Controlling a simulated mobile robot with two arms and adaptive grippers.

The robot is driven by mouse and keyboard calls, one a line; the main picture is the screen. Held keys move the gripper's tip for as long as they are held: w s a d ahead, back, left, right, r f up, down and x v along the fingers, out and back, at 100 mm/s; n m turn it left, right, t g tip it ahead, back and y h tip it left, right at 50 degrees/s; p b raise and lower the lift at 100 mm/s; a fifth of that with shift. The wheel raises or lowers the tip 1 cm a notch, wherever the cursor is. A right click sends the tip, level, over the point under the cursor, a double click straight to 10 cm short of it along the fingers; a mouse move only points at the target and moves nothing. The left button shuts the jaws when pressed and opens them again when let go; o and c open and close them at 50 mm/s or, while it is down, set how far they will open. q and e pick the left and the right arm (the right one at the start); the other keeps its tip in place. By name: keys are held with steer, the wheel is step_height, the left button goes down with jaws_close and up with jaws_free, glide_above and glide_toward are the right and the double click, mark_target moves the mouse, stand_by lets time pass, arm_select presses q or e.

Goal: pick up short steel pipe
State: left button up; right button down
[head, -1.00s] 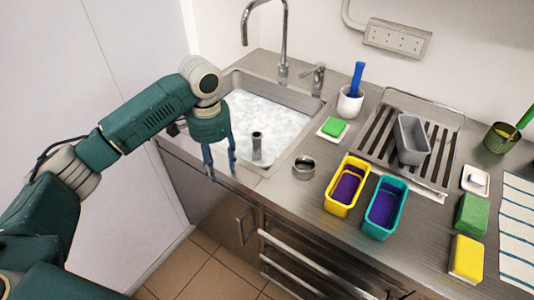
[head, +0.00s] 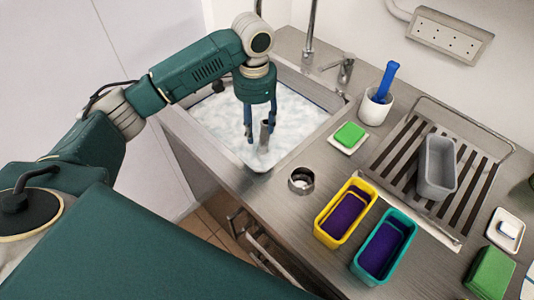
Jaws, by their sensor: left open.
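A short steel pipe (head: 265,132) stands upright in the foamy water of the sink, its lower end hidden by foam. My left gripper (head: 259,133) points down over the sink with its blue-grey fingers apart. One finger is left of the pipe and the other is beside or behind its upper part. I cannot tell whether a finger touches the pipe. The jaws are open. My right gripper is not in view.
A steel ring-like cup (head: 301,181) sits on the counter right of the sink (head: 308,146). Beyond it are a yellow bin (head: 328,236), a teal bin (head: 362,273) and a drying rack with a grey bin (head: 437,168). The faucet (head: 309,35) rises behind the sink.

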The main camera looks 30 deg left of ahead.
arm_select(q)
steer(key=f, duration=0.1)
glide_above(260, 152)
steer(key=f, duration=0.4)
steer(key=shift+a+f+p, duration=0.15)
steer(key=shift+a+p, duration=0.15)
steer(key=shift+a, duration=0.1)
steer(key=f, duration=0.3)
steer(key=f+p, duration=0.1)
steer(key=f, duration=0.1)
steer(key=shift+s+d, duration=0.1)
steer(key=shift+d, duration=0.25)
steer(key=shift+f, duration=0.25)
steer(key=shift+r, duration=0.1)
steer(key=c, duration=1.1)
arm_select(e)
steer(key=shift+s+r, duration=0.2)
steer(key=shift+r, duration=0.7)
